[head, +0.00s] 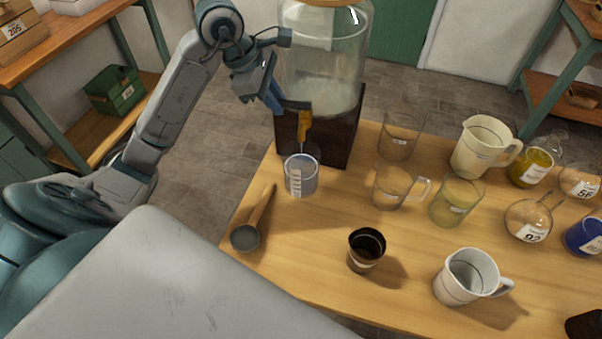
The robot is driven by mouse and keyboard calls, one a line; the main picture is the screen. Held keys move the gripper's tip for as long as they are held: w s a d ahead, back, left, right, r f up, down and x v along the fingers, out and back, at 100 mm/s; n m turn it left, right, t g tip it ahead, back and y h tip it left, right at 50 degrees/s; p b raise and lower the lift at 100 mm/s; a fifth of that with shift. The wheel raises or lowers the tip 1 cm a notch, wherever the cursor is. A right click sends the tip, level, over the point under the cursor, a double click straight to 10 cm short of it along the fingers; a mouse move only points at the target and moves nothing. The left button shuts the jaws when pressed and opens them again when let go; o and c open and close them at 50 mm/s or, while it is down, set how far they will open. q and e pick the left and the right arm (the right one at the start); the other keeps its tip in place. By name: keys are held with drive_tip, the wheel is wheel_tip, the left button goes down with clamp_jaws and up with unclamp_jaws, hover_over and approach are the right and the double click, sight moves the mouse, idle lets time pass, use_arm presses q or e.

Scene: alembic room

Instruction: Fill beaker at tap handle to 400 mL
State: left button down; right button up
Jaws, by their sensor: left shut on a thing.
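The beaker (311,179), clear with a white scale label, stands upright on the table in front of the dark dispenser stand, under the tap. It seems to hold some pale liquid; I cannot read the level against the scale. The brass-yellow tap handle (305,121) sits at the front of the stand, below a large glass tank (322,75). A thin pale line, perhaps a stream, shows between tap and beaker. My left gripper (287,104) is shut on the tap handle, reaching in from the upper left. My right gripper is out of view.
A clear jug (390,188), a dark cup (365,252), a white jug (462,280) and a cream pitcher (480,148) stand to the right, with several labelled vessels beyond. The table between scoop and dark cup is clear.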

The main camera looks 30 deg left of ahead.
use_arm(q)
drive_tip(key=shift+w+m, duration=0.1)
drive_tip(key=shift+m, duration=0.2)
drive_tip(key=shift+w+a+f+m+b, duration=0.15)
drive_tip(key=shift+w+m+b, duration=0.1)
drive_tip(key=shift+m+b, duration=0.2)
drive_tip(key=shift+w+r+g+h, duration=0.1)
drive_tip(key=shift+r+g+h, duration=0.1)
drive_tip(key=shift+g+h, duration=0.1)
drive_tip(key=shift+m+p, duration=0.3)
drive_tip(key=shift+m, duration=0.15)
drive_tip(key=shift+w, duration=0.1)
drive_tip(key=shift+r, duration=0.1)
